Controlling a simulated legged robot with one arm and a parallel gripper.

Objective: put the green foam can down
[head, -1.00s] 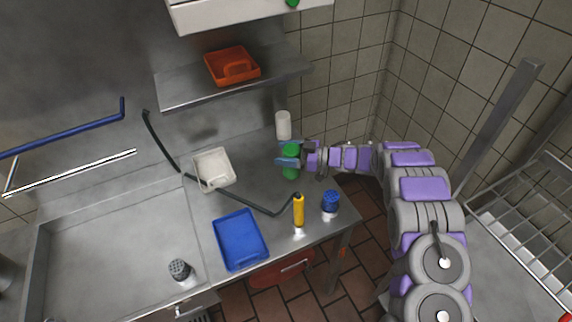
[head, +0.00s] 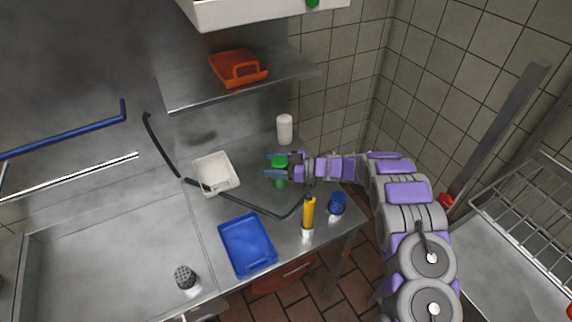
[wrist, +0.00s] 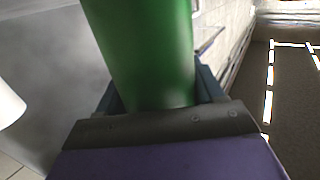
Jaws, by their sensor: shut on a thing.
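The green foam can (head: 280,162) is between the fingers of my gripper (head: 276,168), over the back right part of the steel counter (head: 262,195). In the wrist view the green can (wrist: 148,50) fills the middle, between the two dark fingers. My gripper is shut on it. The can looks close to upright in the head view. I cannot tell whether its base touches the counter. Part of the can is hidden by the fingers.
A white cylinder (head: 285,128) stands just behind the can. A white tray (head: 232,170) is to the left, a blue tray (head: 226,243) in front, and a yellow bottle (head: 308,212) and blue object (head: 337,203) near the right edge. A black hose (head: 250,207) crosses the counter.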

